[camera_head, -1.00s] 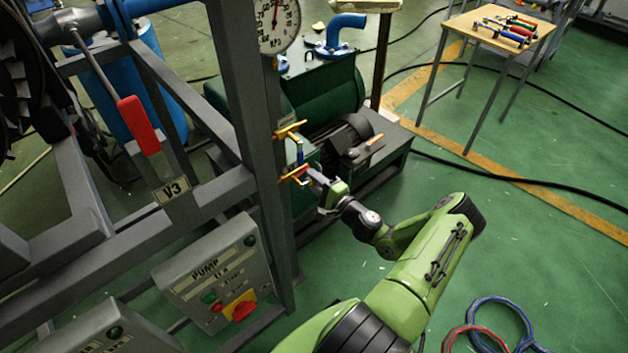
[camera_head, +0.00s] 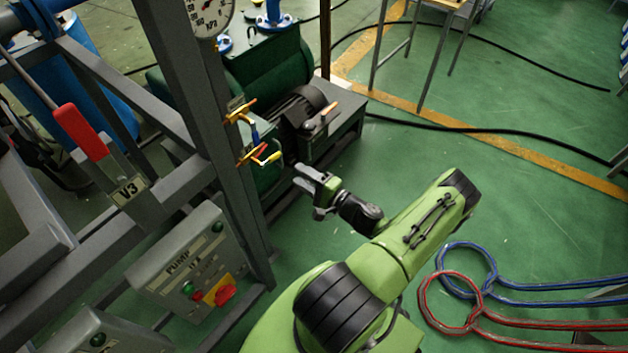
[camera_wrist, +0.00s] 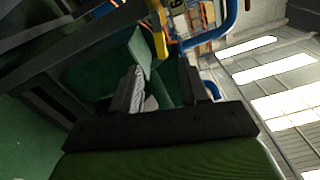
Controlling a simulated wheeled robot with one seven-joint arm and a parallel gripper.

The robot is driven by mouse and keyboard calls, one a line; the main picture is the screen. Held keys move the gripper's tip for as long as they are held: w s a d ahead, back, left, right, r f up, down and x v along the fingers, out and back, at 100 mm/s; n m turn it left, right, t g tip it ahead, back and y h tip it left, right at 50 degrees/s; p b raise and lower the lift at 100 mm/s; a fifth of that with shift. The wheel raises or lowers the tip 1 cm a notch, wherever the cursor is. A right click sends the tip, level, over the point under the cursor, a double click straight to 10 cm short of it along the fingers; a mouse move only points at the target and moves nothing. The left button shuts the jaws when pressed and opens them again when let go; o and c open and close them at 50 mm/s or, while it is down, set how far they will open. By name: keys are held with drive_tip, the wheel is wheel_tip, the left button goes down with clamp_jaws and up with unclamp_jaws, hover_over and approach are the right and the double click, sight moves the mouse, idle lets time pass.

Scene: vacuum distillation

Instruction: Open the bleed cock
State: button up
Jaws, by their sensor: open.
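The small brass cock (camera_head: 250,154) sits low on the grey frame post, with a short yellow-tipped lever (camera_head: 271,158) sticking out to the right. A similar brass fitting (camera_head: 240,110) is just above it, joined by a blue piece. I see no label naming either as the bleed cock. My gripper (camera_head: 299,179) is open and empty, right of and slightly below the lever, with a gap between them. In the wrist view, my open jaws (camera_wrist: 163,80) hold nothing, and a yellow bar (camera_wrist: 157,32) shows beyond them.
The grey frame post (camera_head: 208,110) stands just left of the cock. The pump box (camera_head: 190,265) and red-handled V3 lever (camera_head: 80,132) are further left. The green pump machine (camera_head: 268,75) stands behind. Red (camera_head: 450,330) and blue (camera_head: 465,246) hoses lie on the floor at right.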

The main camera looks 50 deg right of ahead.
drive_tip(key=s, duration=0.4)
drive_tip(key=shift+s, duration=0.25)
drive_tip(key=w+a+r+n+g+y+p, duration=0.2)
drive_tip(key=a+r+n+g+y+p, duration=0.1)
drive_tip(key=a+r+n+g, duration=0.5)
drive_tip(key=w+a+r+n+g+y+p, duration=0.2)
drive_tip(key=a+r+n+g, duration=0.55)
drive_tip(key=a+r, duration=0.2)
drive_tip(key=s+a+r+n+t+h+p, duration=0.1)
drive_tip(key=s+a+r, duration=0.3)
drive_tip(key=r, duration=0.6)
drive_tip(key=s+a+r+n+t+h+p, duration=0.2)
drive_tip(key=s+a+r+n+h+p, duration=0.1)
drive_tip(key=s+r, duration=0.6)
drive_tip(key=shift+a+r+h, duration=0.4)
drive_tip(key=shift+h, duration=0.4)
